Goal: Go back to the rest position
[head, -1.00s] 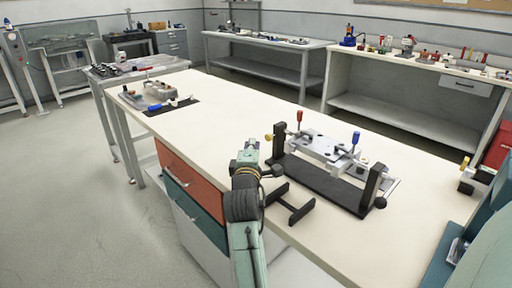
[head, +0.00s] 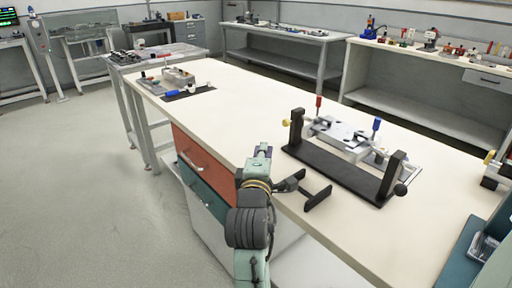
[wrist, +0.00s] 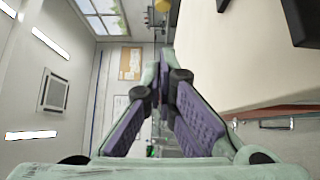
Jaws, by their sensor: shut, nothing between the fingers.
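My gripper (head: 262,152) is raised beside the front edge of the long workbench (head: 240,115), left of the clamping fixture (head: 345,140). In the wrist view, the two purple-padded fingers of my gripper (wrist: 165,72) lean together at their tips, with nothing held between them. The fixture has a dark base, metal clamps and red and blue handles. It stands on the bench apart from my gripper. No marker of a rest position shows.
A tray of parts (head: 172,78) stands at the far end. The floor (head: 90,200) on the left is clear.

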